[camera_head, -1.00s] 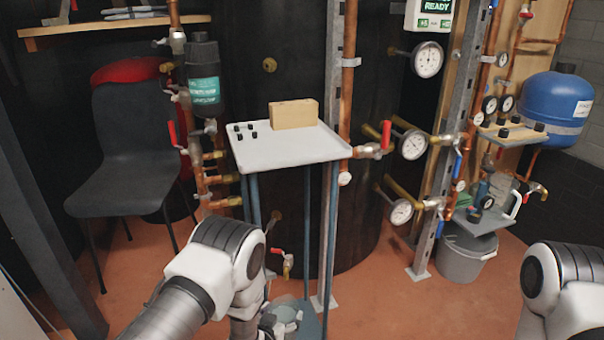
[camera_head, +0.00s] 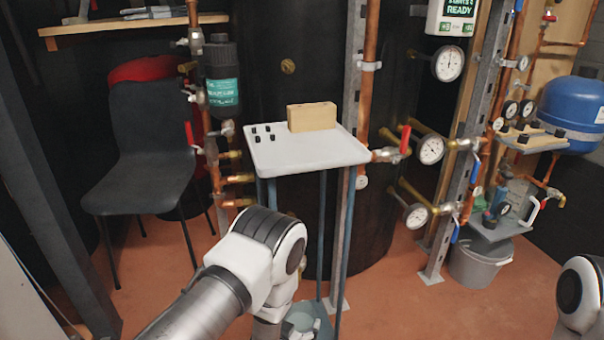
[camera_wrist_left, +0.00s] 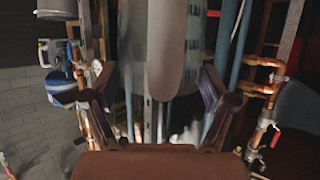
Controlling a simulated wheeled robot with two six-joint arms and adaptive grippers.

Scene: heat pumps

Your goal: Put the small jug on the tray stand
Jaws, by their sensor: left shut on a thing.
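The tray stand has a pale grey tray (camera_head: 295,155) on blue-grey legs, in the middle of the head view. In the left wrist view my left gripper (camera_wrist_left: 158,85) has a finger on each side of a grey jug (camera_wrist_left: 163,45) with a long pale upright part towards the camera. It is shut on the jug. In the head view my left arm stands in front of the stand, with its wrist low, below the tray's level. The gripper is mostly hidden there behind the arm and near the bottom edge. My right gripper is out of view.
A tan block (camera_head: 312,117) and several small black pieces (camera_head: 262,133) occupy the tray's back and left; its front and right are bare. A red-handled valve (camera_head: 391,152) and gauges (camera_head: 431,150) flank it on the right. A chair (camera_head: 152,150) stands left.

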